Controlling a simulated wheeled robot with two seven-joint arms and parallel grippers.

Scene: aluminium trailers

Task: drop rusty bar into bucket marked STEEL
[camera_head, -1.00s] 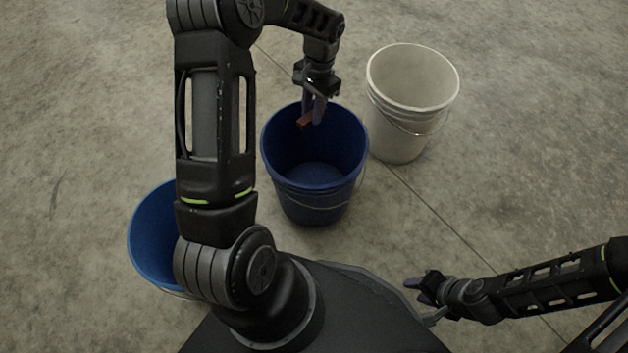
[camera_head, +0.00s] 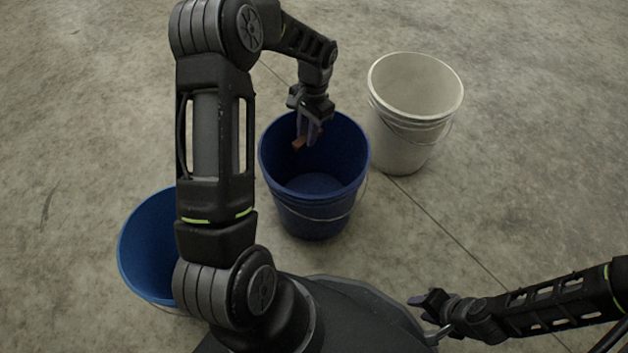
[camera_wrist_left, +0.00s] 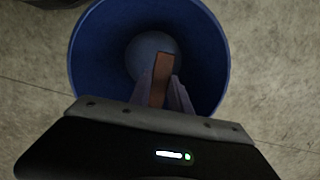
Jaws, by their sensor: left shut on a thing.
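A short reddish-brown rusty bar (camera_head: 299,144) is held in my left gripper (camera_head: 309,141), which is shut on it over the mouth of the dark blue middle bucket (camera_head: 313,222). The left wrist view shows the bar (camera_wrist_left: 162,72) between the fingers (camera_wrist_left: 162,92), above the open bucket (camera_wrist_left: 88,62). The bucket looks empty inside. No STEEL marking can be read on any bucket from these views. My right gripper (camera_head: 420,303) is at the lower right, away from the buckets; its fingers are too small to tell open or shut.
A white bucket (camera_head: 402,150) stands right of and behind the middle one. A lighter blue bucket (camera_head: 140,268) stands at the lower left, partly hidden by my left arm. Bare concrete floor (camera_head: 530,130) lies open around them.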

